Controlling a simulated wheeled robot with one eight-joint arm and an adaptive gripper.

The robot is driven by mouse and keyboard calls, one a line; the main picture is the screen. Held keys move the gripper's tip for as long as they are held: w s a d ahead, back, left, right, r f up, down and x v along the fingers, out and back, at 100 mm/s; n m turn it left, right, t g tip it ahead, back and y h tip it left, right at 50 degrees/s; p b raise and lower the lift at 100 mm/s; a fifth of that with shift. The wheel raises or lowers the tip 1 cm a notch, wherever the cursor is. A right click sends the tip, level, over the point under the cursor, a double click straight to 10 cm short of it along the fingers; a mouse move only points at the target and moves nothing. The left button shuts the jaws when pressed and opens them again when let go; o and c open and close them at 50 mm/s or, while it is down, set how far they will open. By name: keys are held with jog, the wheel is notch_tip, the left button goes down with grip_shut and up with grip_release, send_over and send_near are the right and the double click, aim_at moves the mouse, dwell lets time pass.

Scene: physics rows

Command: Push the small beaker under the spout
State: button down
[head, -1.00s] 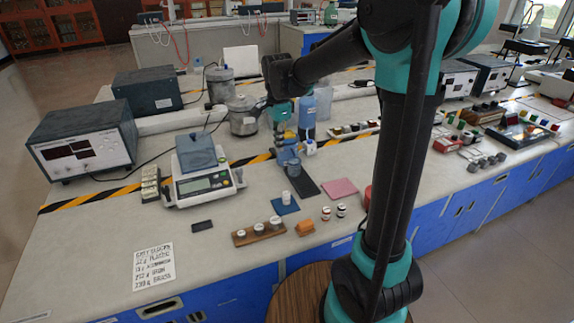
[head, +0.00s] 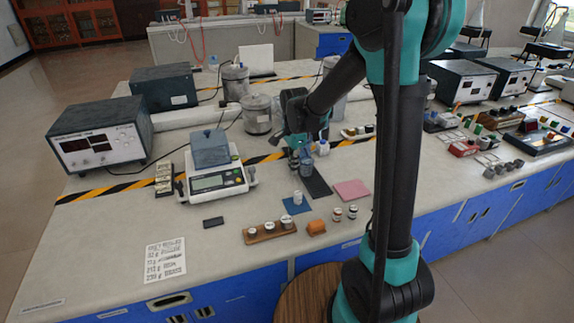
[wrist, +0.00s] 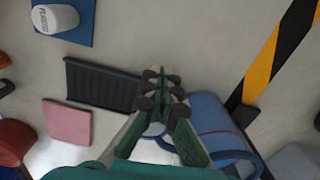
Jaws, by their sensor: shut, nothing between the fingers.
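In the wrist view my gripper's fingertips (wrist: 162,88) are together and empty beside the end of the strip (wrist: 100,86). A blue vessel (wrist: 212,118) with a dark red line lies right of the fingers. A pale round shape shows between the finger bases, unclear. The spout cannot be made out.
A white cylinder (wrist: 56,18) stands on a blue mat (wrist: 82,32). A pink mat (head: 352,190) lies right of the strip. A balance (head: 215,180) stands left, and metal pots (head: 257,115) behind. Bare bench (head: 225,260) lies in front.

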aim_at(301, 173)
jog(key=shift+w+d, duration=0.2)
jog(key=shift+d, duration=0.35)
jog(key=shift+w+d, duration=0.2)
jog(key=shift+d, duration=0.25)
jog(key=shift+w+d, duration=0.2)
jog(key=shift+d, duration=0.25)
jog(key=shift+a, duration=0.1)
